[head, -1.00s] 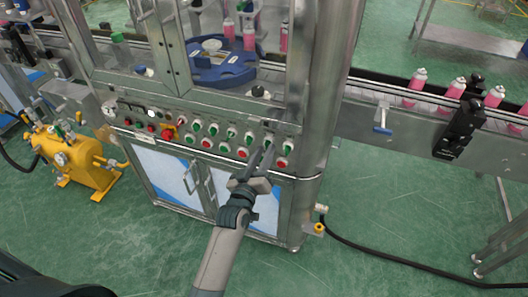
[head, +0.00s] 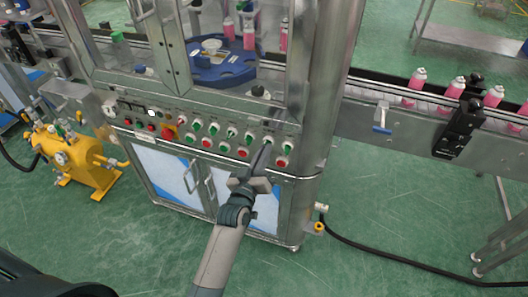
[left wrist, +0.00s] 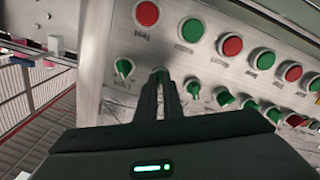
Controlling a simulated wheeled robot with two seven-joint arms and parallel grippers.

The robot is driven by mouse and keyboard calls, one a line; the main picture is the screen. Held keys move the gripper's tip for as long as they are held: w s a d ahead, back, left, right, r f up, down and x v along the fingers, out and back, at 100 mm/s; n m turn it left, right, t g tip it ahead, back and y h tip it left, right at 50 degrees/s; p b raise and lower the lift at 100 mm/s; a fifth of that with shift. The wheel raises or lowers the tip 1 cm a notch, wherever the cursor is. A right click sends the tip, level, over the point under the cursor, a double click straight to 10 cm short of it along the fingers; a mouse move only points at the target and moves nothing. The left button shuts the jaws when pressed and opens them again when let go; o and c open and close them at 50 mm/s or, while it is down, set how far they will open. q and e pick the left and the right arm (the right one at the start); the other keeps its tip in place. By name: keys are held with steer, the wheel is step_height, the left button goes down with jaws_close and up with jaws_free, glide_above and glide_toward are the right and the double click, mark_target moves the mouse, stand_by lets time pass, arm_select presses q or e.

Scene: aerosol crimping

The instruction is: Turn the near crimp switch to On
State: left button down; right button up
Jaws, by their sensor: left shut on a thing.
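The crimp machine's control panel (head: 180,133) carries rows of green selector switches and red and green push buttons. My left gripper (head: 267,145) reaches up to the panel's right part, its fingers closed together. In the left wrist view, the gripper (left wrist: 161,78) is shut on one switch knob, mostly hidden between the fingertips. That knob sits between the switch labelled Light (left wrist: 123,67) and another green switch (left wrist: 192,88). The held knob's label and setting are hidden. My right gripper is not in view.
A red Test button (left wrist: 146,13) and a green button (left wrist: 192,30) lie close to the fingers. Pink cans (head: 415,84) stand on the conveyor at right. A yellow pump (head: 75,162) stands on the floor at left.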

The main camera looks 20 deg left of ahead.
arm_select(q)
steer(key=shift+a+m+p, duration=0.15)
steer(key=shift+m+p, duration=1.6)
steer(key=shift+m, duration=3.85)
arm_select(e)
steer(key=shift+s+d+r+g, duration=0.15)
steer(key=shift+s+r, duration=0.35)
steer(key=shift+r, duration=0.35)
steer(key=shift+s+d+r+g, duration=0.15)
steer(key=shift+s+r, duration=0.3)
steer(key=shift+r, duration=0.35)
arm_select(q)
steer(key=c, duration=1.9)
jaws_free()
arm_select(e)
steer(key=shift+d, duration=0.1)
arm_select(q)
steer(key=shift+s, duration=0.15)
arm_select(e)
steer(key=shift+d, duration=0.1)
